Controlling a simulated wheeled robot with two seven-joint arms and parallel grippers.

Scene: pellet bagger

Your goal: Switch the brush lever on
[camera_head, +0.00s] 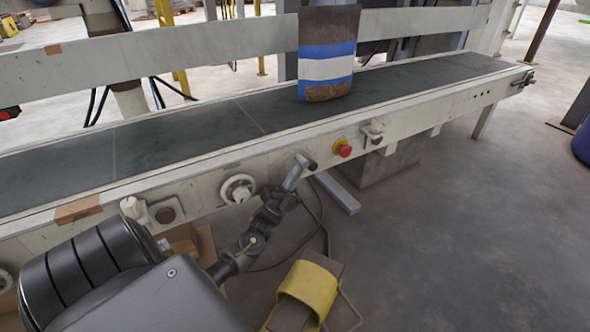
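A short grey lever (295,173) with a dark round end juts from the front side of the conveyor, low and near the middle of the view. It looks like the brush lever, though I see no label. My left arm comes in from the lower left, and its dark, slim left gripper (278,199) is at the lower end of this lever. The fingertips are small and overlap the lever, so I cannot tell whether they touch it or how far apart they are. My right gripper is not in view.
A conveyor (185,133) runs across, carrying an upright brown, blue and white bag (327,62). Its side has a round white knob (238,188) and a red button (343,149). A yellow pedal (309,287) with a cable stands on the floor.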

